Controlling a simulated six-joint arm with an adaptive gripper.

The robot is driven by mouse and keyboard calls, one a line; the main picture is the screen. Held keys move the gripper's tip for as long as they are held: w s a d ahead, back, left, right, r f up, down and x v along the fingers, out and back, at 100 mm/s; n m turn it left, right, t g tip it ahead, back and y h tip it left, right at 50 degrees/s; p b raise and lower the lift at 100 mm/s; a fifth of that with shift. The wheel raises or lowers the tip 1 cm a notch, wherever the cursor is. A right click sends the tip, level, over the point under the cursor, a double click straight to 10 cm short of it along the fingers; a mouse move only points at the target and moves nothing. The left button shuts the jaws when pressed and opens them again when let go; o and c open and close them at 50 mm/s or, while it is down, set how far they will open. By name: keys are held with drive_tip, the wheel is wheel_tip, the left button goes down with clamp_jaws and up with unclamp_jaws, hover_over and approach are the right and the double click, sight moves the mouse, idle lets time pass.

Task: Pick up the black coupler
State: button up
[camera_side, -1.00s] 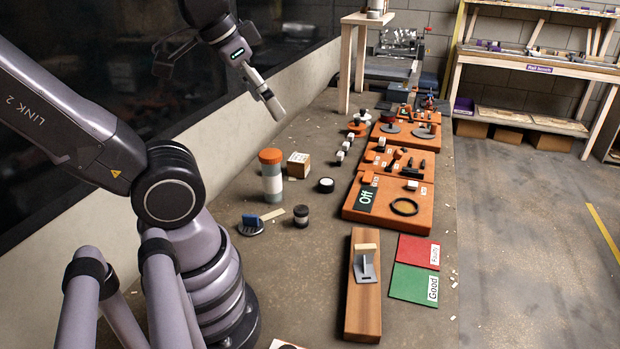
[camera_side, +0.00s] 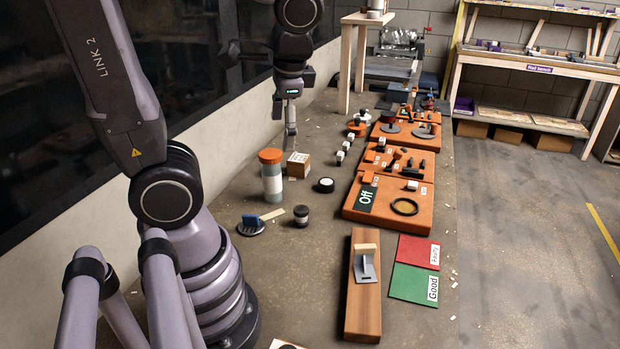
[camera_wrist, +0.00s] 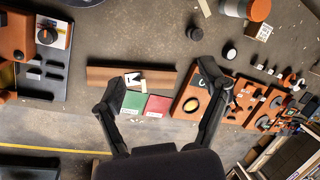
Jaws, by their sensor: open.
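I cannot tell for sure which thing is the black coupler. Candidates are a short black cylinder with a white top (camera_side: 326,185), also in the wrist view (camera_wrist: 229,53), a small dark jar (camera_side: 301,216), also in the wrist view (camera_wrist: 194,33), and small black parts on the middle orange board (camera_side: 411,163). A black ring (camera_side: 405,207) lies on the nearest orange board. My gripper (camera_side: 291,142) points down behind the cardboard box in the side view. In the wrist view its fingers (camera_wrist: 160,78) are spread wide with nothing held.
An orange-capped bottle (camera_side: 272,176) and cardboard box (camera_side: 298,165) stand on the bench. A wooden block (camera_side: 361,308) lies beside red (camera_side: 414,250) and green (camera_side: 410,283) mats. Several orange boards line the right edge. A wooden stand (camera_side: 345,60) rises at the back.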

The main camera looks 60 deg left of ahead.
drive_tip(key=w+a+f+m+g+y, duration=0.2)
drive_tip(key=w+a+f+m+y, duration=0.15)
drive_tip(key=f+y, duration=0.35)
drive_tip(key=w+a+f+m+g+y, duration=0.2)
drive_tip(key=w+f+m+y, duration=0.25)
drive_tip(key=f, duration=0.35)
drive_tip(key=m+t+y, duration=0.3)
drive_tip(key=m+t, duration=0.6)
drive_tip(key=m, duration=0.2)
approach(301, 208)
drive_tip(key=shift+s+d+r, duration=0.2)
drive_tip(key=shift+d, duration=0.25)
drive_tip(key=shift+s+d+r, duration=0.2)
drive_tip(key=shift+d, duration=0.2)
drive_tip(key=shift+a+f+m, duration=0.15)
drive_tip(key=shift+a+m, duration=0.15)
drive_tip(key=shift+a, duration=0.05)
drive_tip(key=x, duration=1.1)
drive_tip(key=shift+w+f, duration=0.3)
drive_tip(key=c, duration=1)
